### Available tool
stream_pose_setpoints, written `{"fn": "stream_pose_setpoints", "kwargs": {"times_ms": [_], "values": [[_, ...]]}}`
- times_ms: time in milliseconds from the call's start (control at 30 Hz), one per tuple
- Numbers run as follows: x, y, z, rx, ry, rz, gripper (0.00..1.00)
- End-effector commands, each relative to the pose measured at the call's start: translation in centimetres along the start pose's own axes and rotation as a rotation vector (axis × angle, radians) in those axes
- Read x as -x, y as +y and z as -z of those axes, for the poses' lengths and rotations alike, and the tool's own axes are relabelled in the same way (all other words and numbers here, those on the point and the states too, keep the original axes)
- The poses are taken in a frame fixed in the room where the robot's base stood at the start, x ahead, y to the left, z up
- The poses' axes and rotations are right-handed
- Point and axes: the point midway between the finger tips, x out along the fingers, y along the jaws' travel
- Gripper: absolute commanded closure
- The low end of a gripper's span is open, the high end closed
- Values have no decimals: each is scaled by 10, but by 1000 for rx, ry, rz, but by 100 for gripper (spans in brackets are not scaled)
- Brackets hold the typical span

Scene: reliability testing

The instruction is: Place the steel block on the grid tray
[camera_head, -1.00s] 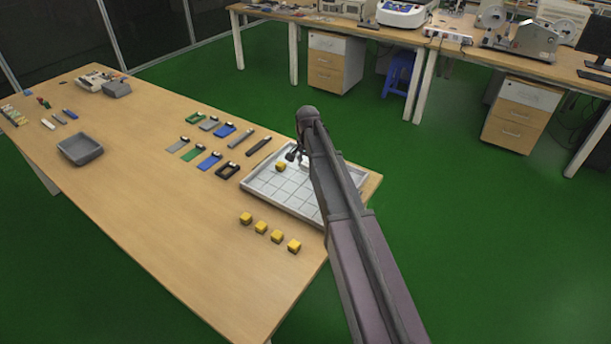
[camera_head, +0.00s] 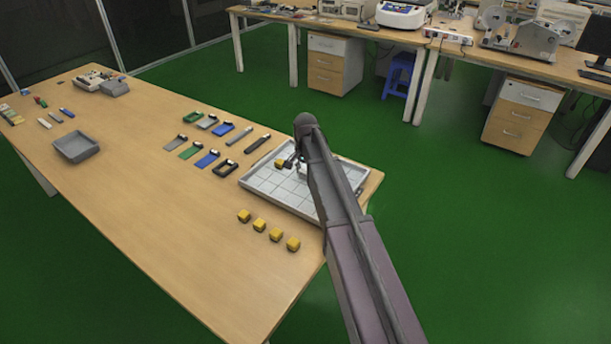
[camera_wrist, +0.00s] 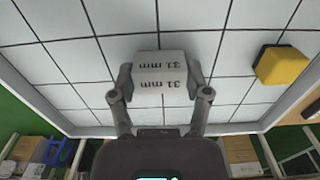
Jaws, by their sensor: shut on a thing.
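The steel block (camera_wrist: 161,68) is pale grey and marked "31 mm" on two faces. My gripper (camera_wrist: 160,80) is shut on it, one finger on each side, in the wrist view. The white grid tray (camera_wrist: 60,58) lies behind and under the block; I cannot tell whether the block touches it. In the head view the grid tray (camera_head: 262,190) sits at the table's right end, with my gripper (camera_head: 297,163) over its far part. My arm hides the tray's right portion, and the block is too small there to make out clearly.
A yellow cube (camera_wrist: 281,65) sits on the tray beside the held block; the head view shows it too (camera_head: 279,164). Several yellow cubes (camera_head: 260,225) line the table in front of the tray. Flat coloured parts (camera_head: 207,160) lie left of it. A grey bin (camera_head: 76,147) stands farther left.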

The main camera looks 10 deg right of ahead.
Motion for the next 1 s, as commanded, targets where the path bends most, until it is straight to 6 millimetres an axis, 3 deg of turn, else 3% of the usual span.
{"fn": "stream_pose_setpoints", "kwargs": {"times_ms": [433, 467, 533, 567, 1000], "values": [[-4, 0, 0, 0, 0, 0, 99], [-3, 0, 0, 0, 0, 0, 29], [-2, 0, 0, 0, 0, 0, 8], [-2, 0, 0, 0, 0, 0, 3], [-2, -1, -1, 1, 0, 0, 3]]}}
